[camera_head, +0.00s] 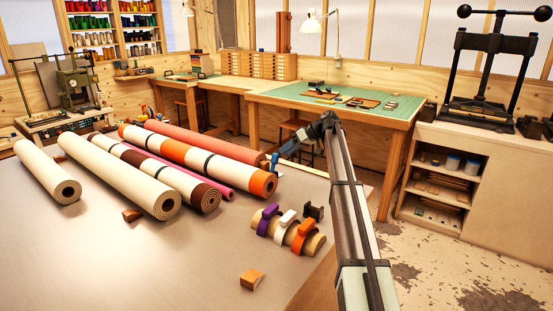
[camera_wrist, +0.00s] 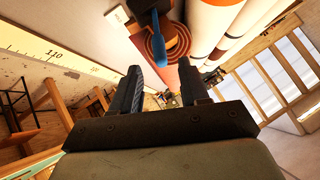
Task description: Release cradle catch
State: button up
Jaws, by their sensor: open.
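My gripper (camera_head: 279,155) is at the right end of the striped orange-and-white roll (camera_head: 175,149), above the table's far right edge. It also shows in the wrist view (camera_wrist: 161,80), with its two dark fingers apart and nothing between them. Just beyond the fingertips, a blue lever-like part (camera_wrist: 155,38) stands in front of an orange spiral roll end (camera_wrist: 177,42). A small white piece (camera_wrist: 116,17) is beside it. I cannot tell for sure whether the blue part is the cradle catch.
Several more rolls lie side by side, including a cream roll (camera_head: 118,175) and a coral roll (camera_head: 205,141). A tan rod (camera_head: 318,244) carries purple, white and orange clips at the table's right. Wooden wedges (camera_head: 252,279) lie on the table (camera_head: 130,270).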

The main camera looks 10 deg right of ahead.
aim_at(279, 155)
jog(key=x, duration=0.6)
jog(key=shift+w+a+f, duration=0.1)
jog(key=shift+a+f, duration=0.05)
jog(key=shift+a, duration=0.15)
jog(key=shift+c, duration=0.3)
grip_shut()
